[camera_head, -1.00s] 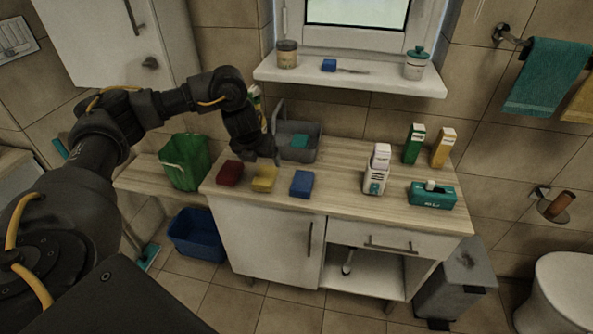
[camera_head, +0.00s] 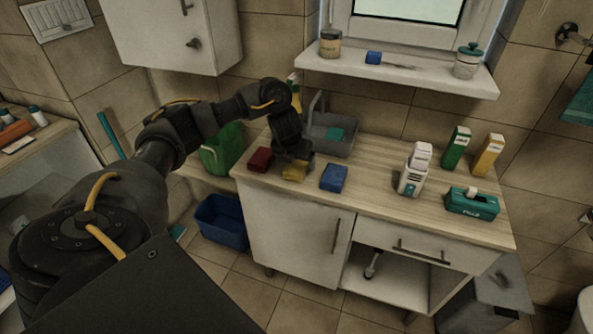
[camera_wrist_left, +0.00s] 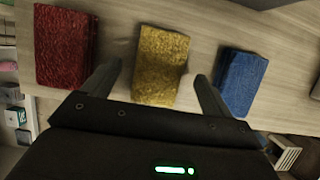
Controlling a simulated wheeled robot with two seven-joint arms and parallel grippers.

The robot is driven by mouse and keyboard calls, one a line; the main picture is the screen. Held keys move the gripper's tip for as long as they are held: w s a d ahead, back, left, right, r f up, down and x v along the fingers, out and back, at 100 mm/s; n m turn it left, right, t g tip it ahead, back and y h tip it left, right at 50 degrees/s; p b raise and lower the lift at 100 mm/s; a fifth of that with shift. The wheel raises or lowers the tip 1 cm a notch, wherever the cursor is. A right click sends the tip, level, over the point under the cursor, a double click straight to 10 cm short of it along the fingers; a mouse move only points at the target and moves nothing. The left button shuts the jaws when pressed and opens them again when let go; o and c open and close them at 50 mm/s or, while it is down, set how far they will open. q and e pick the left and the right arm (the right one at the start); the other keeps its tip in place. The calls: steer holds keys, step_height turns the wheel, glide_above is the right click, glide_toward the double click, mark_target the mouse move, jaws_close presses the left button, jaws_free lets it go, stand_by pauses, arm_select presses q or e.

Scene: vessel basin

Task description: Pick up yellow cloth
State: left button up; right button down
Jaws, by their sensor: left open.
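The yellow cloth (camera_head: 294,171) lies folded on the wooden counter between a red cloth (camera_head: 259,159) and a blue cloth (camera_head: 334,177). In the left wrist view the yellow cloth (camera_wrist_left: 161,64) shows between and just beyond the two fingers of my left gripper (camera_wrist_left: 155,85). The fingers are apart, with nothing held. In the head view my left gripper (camera_head: 294,157) is low over the yellow cloth and hides part of it. I cannot tell whether it touches the cloth. My right gripper is not in view.
The red cloth (camera_wrist_left: 66,46) and blue cloth (camera_wrist_left: 240,82) lie close on either side. A white bottle (camera_head: 413,172) and teal box (camera_head: 472,203) stand right. The counter's front edge is near.

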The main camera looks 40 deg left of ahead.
arm_select(q)
steer(key=x, duration=0.2)
steer(key=shift+w+a+f+b, duration=0.1)
steer(key=shift+w+f+b, duration=0.1)
steer(key=shift+b, duration=0.15)
steer(key=shift+s+r, duration=0.1)
steer(key=shift+f, duration=0.25)
steer(key=shift+c, duration=0.2)
steer(key=c, duration=1)
steer(key=shift+r, duration=0.15)
